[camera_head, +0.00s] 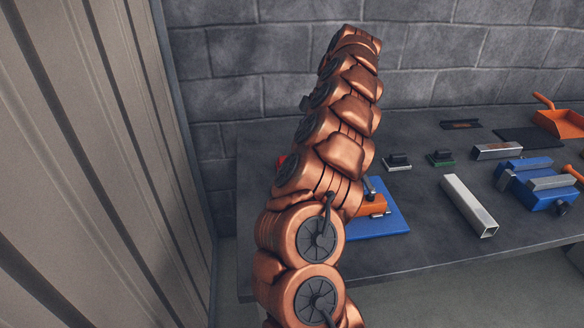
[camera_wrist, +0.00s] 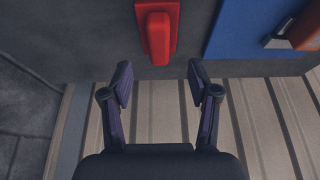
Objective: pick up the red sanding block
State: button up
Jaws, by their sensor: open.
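The red sanding block (camera_wrist: 156,30) lies on the dark bench top at the top middle of the wrist view, with its raised red grip pointing toward my gripper. In the head view only a small red edge (camera_head: 281,160) shows beside my arm; the rest is hidden. My gripper (camera_wrist: 160,82) is open and empty. Its two fingers are spread below the block in the wrist view, one on each side of its line, with no contact seen. In the head view my gripper is hidden behind my arm.
A blue board (camera_head: 385,222) with an orange tool (camera_head: 373,205) lies right of the block. A grey block (camera_head: 397,162), a green block (camera_head: 441,158), a square metal tube (camera_head: 468,205) and a blue vise (camera_head: 540,182) stand farther right. A corrugated wall (camera_head: 95,160) is at left.

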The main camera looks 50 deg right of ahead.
jog(key=shift+p+x, duration=1)
jog(key=shift+x, duration=2.85)
jog(key=shift+w, duration=0.15)
grip_shut()
